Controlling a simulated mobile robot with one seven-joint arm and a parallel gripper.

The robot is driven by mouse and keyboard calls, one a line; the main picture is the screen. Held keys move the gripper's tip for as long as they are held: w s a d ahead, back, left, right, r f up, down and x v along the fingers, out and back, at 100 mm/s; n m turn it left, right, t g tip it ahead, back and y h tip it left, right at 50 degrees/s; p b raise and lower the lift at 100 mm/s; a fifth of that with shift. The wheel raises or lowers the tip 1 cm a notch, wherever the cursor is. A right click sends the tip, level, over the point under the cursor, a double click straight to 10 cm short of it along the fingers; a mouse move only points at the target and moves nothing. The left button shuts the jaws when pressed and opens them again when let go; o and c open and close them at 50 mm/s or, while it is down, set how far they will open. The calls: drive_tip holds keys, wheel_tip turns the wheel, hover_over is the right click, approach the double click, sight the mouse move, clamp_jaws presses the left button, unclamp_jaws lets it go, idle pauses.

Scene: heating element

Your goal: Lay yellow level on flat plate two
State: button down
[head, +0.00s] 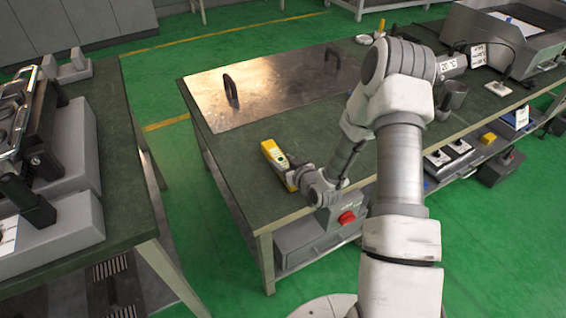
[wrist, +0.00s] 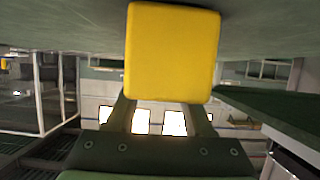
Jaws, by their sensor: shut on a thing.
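The yellow level (head: 273,152) is at the near left part of the green-topped bench. My gripper (head: 292,176) is shut on its near end. In the wrist view the level (wrist: 173,50) shows as a yellow block between my gripper's fingers (wrist: 162,112). I cannot tell whether the level rests on the bench top or is held just above it. A flat shiny metal plate (head: 265,92) with two black upright handles lies on the bench behind the level. No number shows on this plate, so I cannot tell whether it is plate two.
The bench top (head: 235,150) is clear between level and plate. Another bench (head: 115,180) stands left across a gap.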

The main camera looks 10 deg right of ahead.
drive_tip(key=shift+f, duration=0.2)
drive_tip(key=shift+c, duration=1.4)
unclamp_jaws()
drive_tip(key=shift+r, duration=0.1)
